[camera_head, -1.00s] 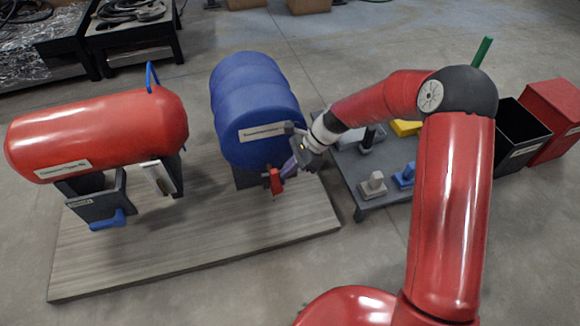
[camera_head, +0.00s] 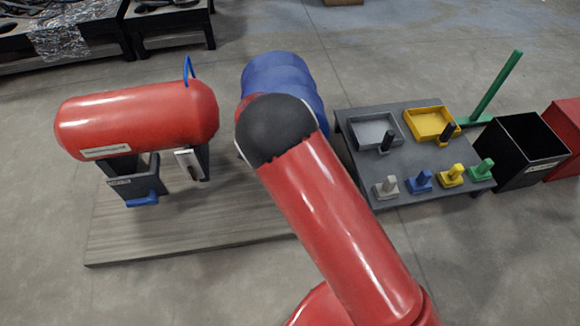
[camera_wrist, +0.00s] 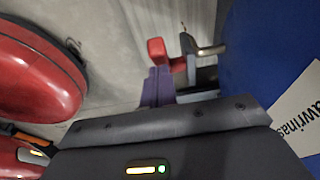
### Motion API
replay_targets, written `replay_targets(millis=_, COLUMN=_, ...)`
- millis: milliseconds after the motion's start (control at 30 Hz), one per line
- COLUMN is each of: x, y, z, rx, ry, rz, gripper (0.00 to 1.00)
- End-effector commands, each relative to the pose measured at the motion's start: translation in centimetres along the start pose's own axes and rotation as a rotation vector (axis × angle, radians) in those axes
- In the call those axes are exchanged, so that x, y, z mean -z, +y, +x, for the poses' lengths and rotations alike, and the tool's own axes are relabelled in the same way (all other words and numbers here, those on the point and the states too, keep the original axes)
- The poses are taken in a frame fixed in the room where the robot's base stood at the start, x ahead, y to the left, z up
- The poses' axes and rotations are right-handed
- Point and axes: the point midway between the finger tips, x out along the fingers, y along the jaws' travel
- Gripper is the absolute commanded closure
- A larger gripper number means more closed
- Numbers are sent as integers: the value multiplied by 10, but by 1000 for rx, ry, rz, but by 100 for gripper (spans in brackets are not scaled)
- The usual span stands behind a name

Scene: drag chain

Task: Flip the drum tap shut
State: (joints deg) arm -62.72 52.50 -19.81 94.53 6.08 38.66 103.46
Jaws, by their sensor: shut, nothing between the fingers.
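The blue drum (camera_head: 285,75) lies on its side on the wooden platform in the head view. My arm covers its front end and hides the tap there. In the wrist view the drum (camera_wrist: 250,55) fills the right side. The tap's red lever (camera_wrist: 160,50) and grey metal spout (camera_wrist: 200,48) show at the upper middle. My gripper (camera_wrist: 158,72) has its purple fingers together and empty. The fingertips are just below the red lever in the picture; I cannot tell whether they touch it. My gripper is hidden in the head view.
A red tank (camera_head: 135,115) stands left on the wooden platform (camera_head: 190,235). A grey table (camera_head: 420,155) with trays and several coloured knobbed pieces is to the right. Beyond it are a black bin (camera_head: 520,150) and a red bin (camera_head: 570,140).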

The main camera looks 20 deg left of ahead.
Motion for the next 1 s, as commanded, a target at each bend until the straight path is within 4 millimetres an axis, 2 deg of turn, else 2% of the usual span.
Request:
replay_targets(millis=33, x=-8, y=0, z=3, rx=3, ry=49, rz=-10, gripper=100)
replay_targets(millis=200, x=-21, y=0, z=12, rx=3, ry=207, rz=-9, gripper=100)
replay_targets(millis=600, x=-41, y=0, z=29, rx=0, ry=496, rz=-3, gripper=100)
replay_targets(millis=1000, x=-46, y=1, z=34, rx=-2, ry=484, rz=-1, gripper=100)
